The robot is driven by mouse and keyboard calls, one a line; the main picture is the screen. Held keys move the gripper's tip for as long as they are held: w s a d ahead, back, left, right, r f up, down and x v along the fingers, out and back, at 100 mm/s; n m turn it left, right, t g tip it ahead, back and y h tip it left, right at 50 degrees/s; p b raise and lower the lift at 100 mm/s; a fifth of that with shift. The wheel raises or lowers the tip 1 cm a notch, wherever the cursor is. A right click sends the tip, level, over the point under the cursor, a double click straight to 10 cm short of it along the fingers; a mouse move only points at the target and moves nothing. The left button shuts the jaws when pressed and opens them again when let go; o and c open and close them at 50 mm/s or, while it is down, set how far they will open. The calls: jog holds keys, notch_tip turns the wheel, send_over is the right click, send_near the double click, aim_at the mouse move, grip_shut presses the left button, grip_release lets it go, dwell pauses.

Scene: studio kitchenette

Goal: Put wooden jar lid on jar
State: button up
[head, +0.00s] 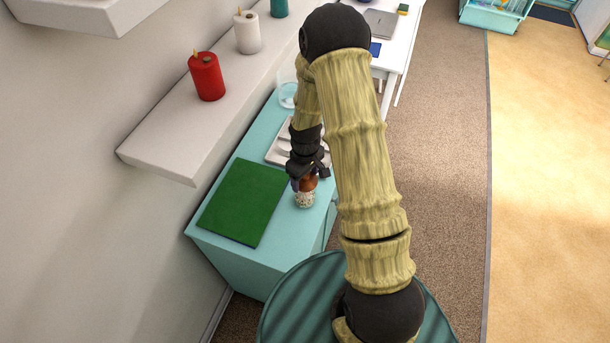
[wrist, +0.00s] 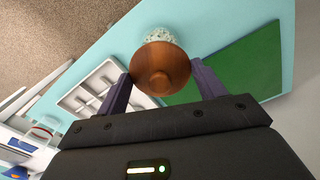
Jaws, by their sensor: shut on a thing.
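The round brown wooden jar lid (head: 308,184) is between the fingers of my gripper (head: 309,174). In the wrist view, the lid (wrist: 160,68) shows its round top with a knob, and my gripper (wrist: 161,72) has a dark finger on each side of it. The pale speckled jar (head: 304,200) stands on the teal counter just below the lid. In the wrist view, the jar (wrist: 172,35) shows past the lid's far edge, partly hidden by it. I cannot tell whether the lid touches the jar's rim.
A green board (head: 243,202) lies on the teal counter (head: 262,268) left of the jar. A white compartment tray (head: 277,156) lies behind my gripper, with a clear glass container (head: 287,95) farther back. A wall shelf (head: 165,150) with candles overhangs the counter's left side.

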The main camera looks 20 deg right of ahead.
jog(key=shift+f, duration=0.2)
dwell(0.4)
dwell(0.3)
jog(key=o, duration=1.2)
jog(key=shift+c, duration=0.2)
jog(key=shift+r, duration=0.1)
jog(key=shift+r+p, duration=2.4)
jog(key=shift+r, duration=1.05)
